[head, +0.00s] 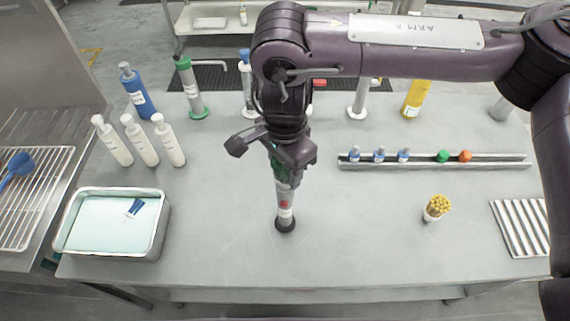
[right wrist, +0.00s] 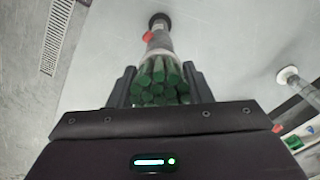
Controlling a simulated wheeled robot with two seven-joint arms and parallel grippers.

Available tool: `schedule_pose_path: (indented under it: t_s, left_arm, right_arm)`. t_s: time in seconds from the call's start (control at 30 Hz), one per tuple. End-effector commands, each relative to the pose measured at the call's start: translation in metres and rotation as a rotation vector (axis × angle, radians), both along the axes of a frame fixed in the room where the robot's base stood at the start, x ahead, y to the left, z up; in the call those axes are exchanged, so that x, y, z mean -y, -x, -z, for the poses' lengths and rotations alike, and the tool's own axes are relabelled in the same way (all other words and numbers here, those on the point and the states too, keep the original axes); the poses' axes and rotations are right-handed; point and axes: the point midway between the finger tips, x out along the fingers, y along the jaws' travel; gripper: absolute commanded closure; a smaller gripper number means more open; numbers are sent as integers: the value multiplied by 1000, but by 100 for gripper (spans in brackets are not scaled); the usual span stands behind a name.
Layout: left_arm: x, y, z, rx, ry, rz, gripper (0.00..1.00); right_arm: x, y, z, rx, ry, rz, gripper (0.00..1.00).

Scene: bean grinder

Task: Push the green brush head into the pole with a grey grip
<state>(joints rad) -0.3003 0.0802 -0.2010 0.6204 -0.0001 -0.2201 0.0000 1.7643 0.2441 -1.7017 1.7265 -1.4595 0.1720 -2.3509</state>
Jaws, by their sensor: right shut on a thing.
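The green brush head (head: 280,172) is between the fingers of my right gripper (head: 286,158), which is shut on it over the middle of the table. In the right wrist view its green bristle bundles (right wrist: 158,82) face the camera between the two dark fingers. The pole with a grey grip (head: 285,198) stands nearly upright below it, with a red mark and a dark round foot on the table. The brush head is in line with the pole's top. The join is hidden, so I cannot tell how deep it sits. My left gripper is out of view.
A metal tray of pale liquid (head: 70,251) with a blue brush (head: 135,207) stands at left, near white bottles (head: 138,140). A rail (head: 350,165) holds small blue, green and orange pieces at right. A cup of yellow sticks (head: 436,207) stands in front of it.

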Motion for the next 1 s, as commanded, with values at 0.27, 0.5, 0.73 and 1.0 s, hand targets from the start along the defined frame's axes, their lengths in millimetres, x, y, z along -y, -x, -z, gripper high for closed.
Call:
schedule_pose_path:
  t_s: [0.27, 0.5, 0.73, 1.0]
  left_arm:
    - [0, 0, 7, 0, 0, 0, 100]
    - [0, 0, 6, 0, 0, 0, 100]
    - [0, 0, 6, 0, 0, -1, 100]
    - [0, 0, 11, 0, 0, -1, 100]
  right_arm:
    - [0, 0, 8, 0, 0, 0, 77]
    - [0, 0, 7, 0, 0, 0, 29]
    - [0, 0, 7, 0, 0, 0, 29]
    - [0, -1, -18, 7, 1, -1, 29]
